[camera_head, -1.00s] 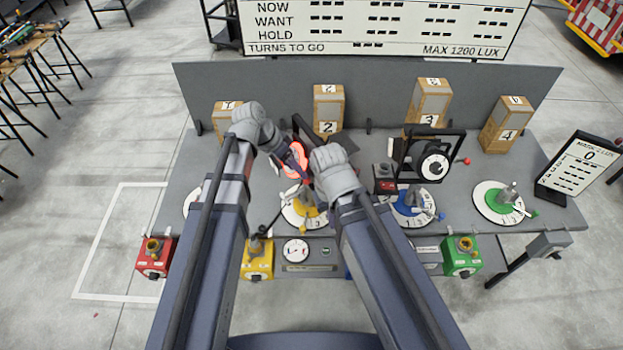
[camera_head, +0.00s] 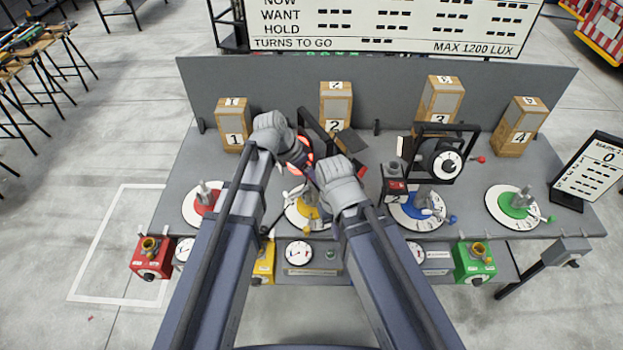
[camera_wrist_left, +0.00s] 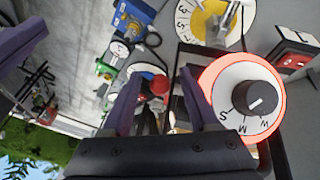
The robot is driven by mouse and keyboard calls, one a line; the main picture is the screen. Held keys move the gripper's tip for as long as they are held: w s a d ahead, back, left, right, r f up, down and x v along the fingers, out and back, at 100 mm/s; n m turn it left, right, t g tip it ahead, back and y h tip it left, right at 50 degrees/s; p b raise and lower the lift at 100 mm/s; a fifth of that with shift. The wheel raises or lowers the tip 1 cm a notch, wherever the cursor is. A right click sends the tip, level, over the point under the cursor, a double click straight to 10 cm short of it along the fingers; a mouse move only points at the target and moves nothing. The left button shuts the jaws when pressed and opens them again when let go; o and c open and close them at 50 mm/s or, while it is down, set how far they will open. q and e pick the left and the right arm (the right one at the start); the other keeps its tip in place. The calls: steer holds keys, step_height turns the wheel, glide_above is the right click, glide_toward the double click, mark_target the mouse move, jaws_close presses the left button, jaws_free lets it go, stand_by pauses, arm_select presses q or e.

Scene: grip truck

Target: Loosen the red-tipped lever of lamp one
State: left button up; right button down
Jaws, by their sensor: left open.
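Lamp one, with a black frame and a ring lit red, stands between my forearms in the head view (camera_head: 302,152), partly covered. In the left wrist view its white dial face (camera_wrist_left: 240,95) with a black knob and letters fills the right side. A red ball tip (camera_wrist_left: 159,84) shows between the two purple fingers of my left gripper (camera_wrist_left: 157,92). The gripper is open; I cannot tell whether either finger touches the tip. In the head view my left gripper (camera_head: 300,163) is at the lamp. My right wrist is beside it, and its jaws are hidden.
A second lamp (camera_head: 440,160) with its own red-tipped lever (camera_head: 481,160) stands to the right. Numbered wooden boxes (camera_head: 517,130) line the back panel. Coloured turntables (camera_head: 513,207) lie along the grey table (camera_head: 180,180). A scoreboard (camera_head: 400,25) stands behind.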

arm_select(q)
steer(key=shift+c, duration=0.2)
jaws_close()
stand_by(1.1)
